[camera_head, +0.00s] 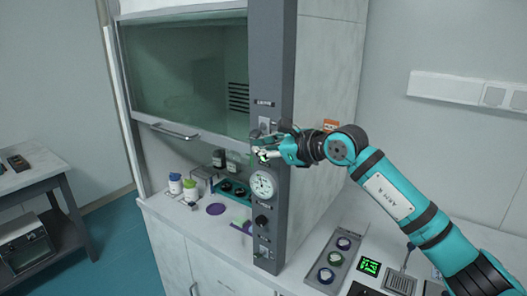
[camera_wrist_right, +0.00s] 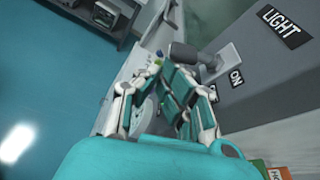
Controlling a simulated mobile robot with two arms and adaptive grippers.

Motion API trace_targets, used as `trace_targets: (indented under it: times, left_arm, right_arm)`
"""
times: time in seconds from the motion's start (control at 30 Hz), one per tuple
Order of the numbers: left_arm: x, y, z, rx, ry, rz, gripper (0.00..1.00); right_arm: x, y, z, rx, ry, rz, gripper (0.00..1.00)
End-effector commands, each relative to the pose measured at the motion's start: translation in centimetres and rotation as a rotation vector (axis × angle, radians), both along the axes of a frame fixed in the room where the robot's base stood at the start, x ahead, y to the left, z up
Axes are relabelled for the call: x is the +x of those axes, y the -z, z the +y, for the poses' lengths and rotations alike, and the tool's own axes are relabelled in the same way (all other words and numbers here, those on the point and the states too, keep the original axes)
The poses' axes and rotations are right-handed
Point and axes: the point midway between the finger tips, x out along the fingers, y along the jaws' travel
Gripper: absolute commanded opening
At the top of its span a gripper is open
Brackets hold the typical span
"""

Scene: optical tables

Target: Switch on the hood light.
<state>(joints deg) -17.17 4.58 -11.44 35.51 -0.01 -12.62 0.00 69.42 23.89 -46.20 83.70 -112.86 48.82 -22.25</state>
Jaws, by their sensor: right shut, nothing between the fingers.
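The light switch (camera_head: 264,125) is on the grey front post of the fume hood, below a small label (camera_head: 264,103). In the right wrist view the switch has a pale plate (camera_wrist_right: 227,62) and a dark lever (camera_wrist_right: 188,53) sticking out, between a "LIGHT" label (camera_wrist_right: 285,25) and an "ON" label (camera_wrist_right: 236,77). I cannot tell which way the lever is set. My right gripper (camera_head: 259,152) is shut and empty in front of the post, just below the switch. Its fingertips (camera_wrist_right: 156,68) are close to the lever; I cannot tell whether they touch. My left gripper is out of view.
A round gauge (camera_head: 263,185) and a dark knob (camera_head: 262,221) are lower on the post. The hood sash (camera_head: 185,75) is partly raised above bottles (camera_head: 190,188). A button panel (camera_head: 334,257) lies on the right counter. A side table (camera_head: 42,180) stands left.

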Motion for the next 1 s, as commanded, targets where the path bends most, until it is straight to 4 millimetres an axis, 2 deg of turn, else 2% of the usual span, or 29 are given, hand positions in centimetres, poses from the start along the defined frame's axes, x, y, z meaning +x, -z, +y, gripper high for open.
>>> trace_targets:
  times: [0.3,0.7,1.0]
  left_arm:
    - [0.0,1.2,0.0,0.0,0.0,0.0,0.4]
    - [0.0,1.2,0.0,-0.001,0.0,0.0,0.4]
    - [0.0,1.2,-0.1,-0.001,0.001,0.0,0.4]
  right_arm:
    - [-0.7,-1.0,0.6,0.161,0.0,0.218,0.0]
    - [-1.3,-2.8,0.9,0.372,0.0,0.509,0.0]
    - [-1.4,-2.7,1.0,0.364,0.0,0.499,0.0]
